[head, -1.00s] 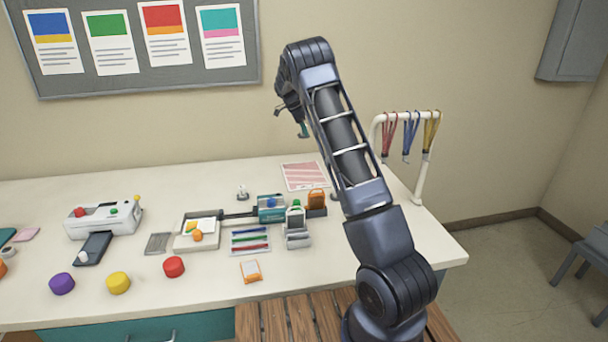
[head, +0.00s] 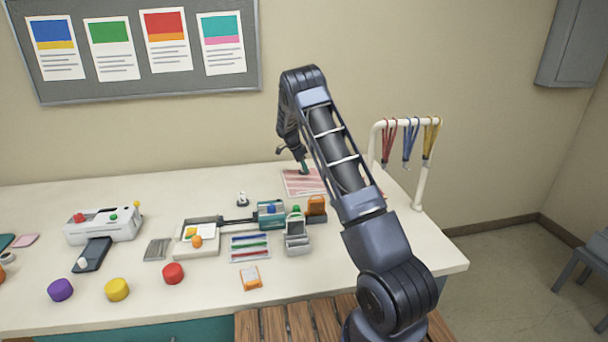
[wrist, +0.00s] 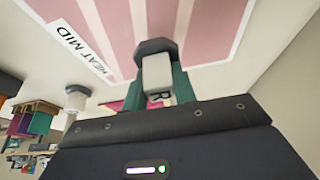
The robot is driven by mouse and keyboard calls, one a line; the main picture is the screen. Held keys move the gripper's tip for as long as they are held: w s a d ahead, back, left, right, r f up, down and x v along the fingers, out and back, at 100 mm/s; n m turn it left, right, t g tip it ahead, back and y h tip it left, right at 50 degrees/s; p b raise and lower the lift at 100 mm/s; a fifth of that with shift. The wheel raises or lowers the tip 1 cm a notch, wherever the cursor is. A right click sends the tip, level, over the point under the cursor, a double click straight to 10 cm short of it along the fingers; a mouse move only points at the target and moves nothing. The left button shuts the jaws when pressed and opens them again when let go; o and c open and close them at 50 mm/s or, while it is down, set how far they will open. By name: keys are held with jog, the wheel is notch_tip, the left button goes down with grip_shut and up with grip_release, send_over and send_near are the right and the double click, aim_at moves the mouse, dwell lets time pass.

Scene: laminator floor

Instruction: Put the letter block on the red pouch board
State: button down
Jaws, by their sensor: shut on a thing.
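The letter block (wrist: 157,75) is a pale grey block with a dark end and a small dark letter, in the wrist view. My gripper (wrist: 156,90) is shut on it, with a teal finger on either side. The red pouch board (head: 296,188) lies at the back of the table, with red-pink and white stripes. It fills the top of the wrist view (wrist: 200,25), with a "HEAT MID" label. In the head view my gripper (head: 304,168) is over the board's back part. The block is too small to make out there, and I cannot tell whether it touches the board.
A small white-and-dark knobbed piece (head: 242,199) stands left of the board. A lanyard rack (head: 421,180) stands to the right. The table's back left is clear.

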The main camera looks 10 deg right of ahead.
aim_at(304, 173)
jog(key=shift+f, duration=2)
jog(key=shift+f, duration=0.1)
jog(key=c, duration=1.1)
grip_release()
